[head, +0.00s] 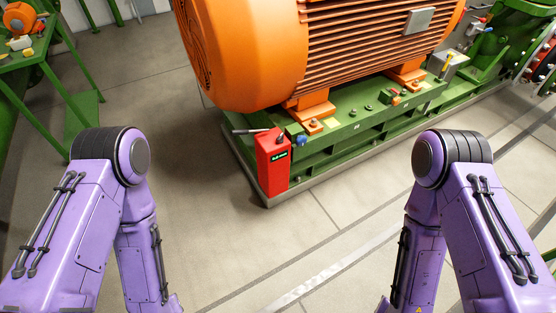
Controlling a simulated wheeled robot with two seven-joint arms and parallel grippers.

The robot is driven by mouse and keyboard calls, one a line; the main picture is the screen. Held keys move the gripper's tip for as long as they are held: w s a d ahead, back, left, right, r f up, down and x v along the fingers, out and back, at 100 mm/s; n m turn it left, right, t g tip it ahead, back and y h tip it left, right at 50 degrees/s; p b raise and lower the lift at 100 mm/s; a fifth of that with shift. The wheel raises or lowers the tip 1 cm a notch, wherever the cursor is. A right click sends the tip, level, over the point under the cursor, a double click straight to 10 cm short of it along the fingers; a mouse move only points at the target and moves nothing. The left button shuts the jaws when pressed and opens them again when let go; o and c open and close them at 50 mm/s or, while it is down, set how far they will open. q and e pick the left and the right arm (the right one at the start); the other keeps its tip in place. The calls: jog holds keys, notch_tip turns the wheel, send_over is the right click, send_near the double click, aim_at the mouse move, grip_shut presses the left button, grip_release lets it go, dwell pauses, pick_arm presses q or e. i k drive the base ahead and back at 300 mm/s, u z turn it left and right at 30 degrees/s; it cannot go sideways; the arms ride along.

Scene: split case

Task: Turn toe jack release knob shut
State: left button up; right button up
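A red toe jack (272,165) stands upright at the near left corner of the green motor base, close against it. A dark label with light lettering is on its front. A grey lever handle (251,130) sticks out to the left from its top. A small blue knob-like part (302,140) shows just right of the jack's top; I cannot tell for sure whether it is the release knob or which way it is turned. My two purple arms bend down at the left and right, and both grippers are below the picture's edge, out of view.
A large orange motor (240,50) sits on the green base (340,140) above and behind the jack. A green table (30,50) with small items stands at the far left. A machine with green pipework is at the upper right. The floor (240,240) before the jack is clear.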

aim_at(280, 139)
jog(key=u, duration=1)
jog(key=i, duration=0.5)
jog(key=z, duration=1.75)
